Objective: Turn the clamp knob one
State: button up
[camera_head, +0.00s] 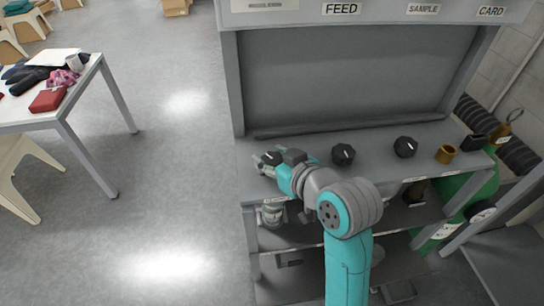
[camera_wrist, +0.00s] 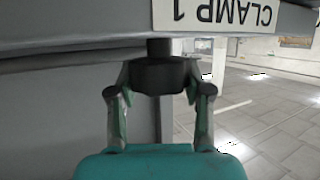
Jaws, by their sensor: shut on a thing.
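The clamp knob one (camera_wrist: 158,76) is a black round knob on a short dark stem, seen in the wrist view beside the upside-down label CLAMP 1 (camera_wrist: 217,17). My gripper (camera_wrist: 157,88) has a finger on each side of the knob and is shut on it. In the head view my gripper (camera_head: 268,170) is at the left end of the grey shelf (camera_head: 310,142), around the dark knob top (camera_head: 271,157), which is partly hidden by the fingers.
Two more black knobs, a middle one (camera_head: 343,154) and a right one (camera_head: 405,147), stand along the shelf. A brass cup (camera_head: 445,154) is farther right. A white table (camera_head: 85,88) stands left, with clear floor (camera_head: 185,150) between.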

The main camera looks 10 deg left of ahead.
jog(key=shift+n+g+y, duration=0.9)
jog(key=shift+n+g, duration=0.2)
jog(key=shift+n, duration=0.1)
jog(key=o, duration=1.2)
jog(key=v, duration=1.2)
jog(key=shift+w+d, duration=0.1)
jog(key=shift+w, duration=0.05)
